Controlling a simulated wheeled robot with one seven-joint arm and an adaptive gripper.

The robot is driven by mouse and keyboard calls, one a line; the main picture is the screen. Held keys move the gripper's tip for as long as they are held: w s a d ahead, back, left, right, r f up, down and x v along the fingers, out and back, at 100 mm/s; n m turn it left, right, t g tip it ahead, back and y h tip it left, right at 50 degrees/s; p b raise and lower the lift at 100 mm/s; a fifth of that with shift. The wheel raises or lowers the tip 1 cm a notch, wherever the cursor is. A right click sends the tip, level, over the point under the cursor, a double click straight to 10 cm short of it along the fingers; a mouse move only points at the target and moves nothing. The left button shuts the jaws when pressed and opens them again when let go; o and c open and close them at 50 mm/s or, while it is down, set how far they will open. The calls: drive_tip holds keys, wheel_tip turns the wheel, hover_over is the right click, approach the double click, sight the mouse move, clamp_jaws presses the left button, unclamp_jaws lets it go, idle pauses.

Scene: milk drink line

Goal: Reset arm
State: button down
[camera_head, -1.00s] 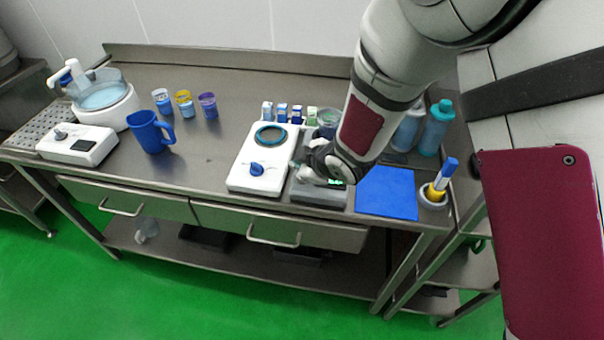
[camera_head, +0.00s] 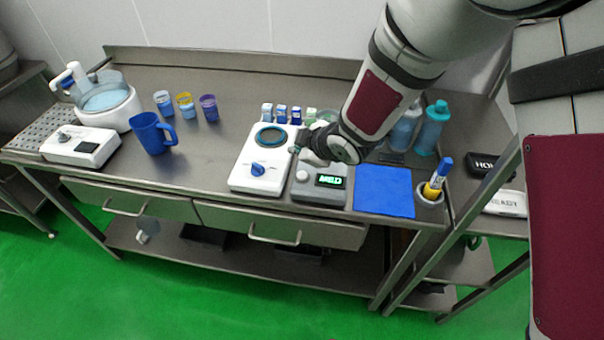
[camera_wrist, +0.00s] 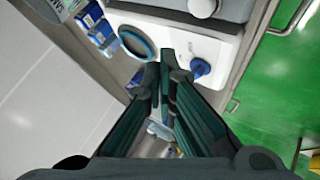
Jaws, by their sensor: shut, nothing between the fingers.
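My gripper (camera_wrist: 166,75) is shut and empty in the wrist view, its dark green fingers together in front of the white hot-plate unit. In the head view my gripper (camera_head: 298,147) is seen from the side, near the right edge of the white unit with the blue knob (camera_head: 258,169). My arm comes in from the upper right and its wrist hangs over the back of the grey device with a lit green display (camera_head: 330,181). Whether the fingers touch anything cannot be told.
A blue mat (camera_head: 384,191) lies right of the grey device, beside a marker holder (camera_head: 430,195). Small cartons (camera_head: 281,114) and teal bottles (camera_head: 432,128) stand behind. A blue jug (camera_head: 151,134), several cups (camera_head: 186,106) and a water bath (camera_head: 105,100) stand left. Bare table lies between.

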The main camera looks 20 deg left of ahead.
idle(0.4)
drive_tip(key=w+d+r+m+t+h, duration=0.1)
drive_tip(key=d+r+m+h, duration=0.3)
drive_tip(key=d+r, duration=0.7)
drive_tip(key=d+r+m+t+h, duration=0.2)
drive_tip(key=d+r+m, duration=0.45)
drive_tip(key=d, duration=0.85)
drive_tip(key=s+d+r+m+g+h, duration=0.15)
drive_tip(key=s+d+r+m, duration=0.4)
drive_tip(key=s+d, duration=0.6)
drive_tip(key=s+d+m+g, duration=0.1)
drive_tip(key=s+d+m, duration=0.3)
drive_tip(key=s, duration=0.7)
drive_tip(key=shift+s+d+r, duration=0.15)
drive_tip(key=shift+s+r, duration=0.1)
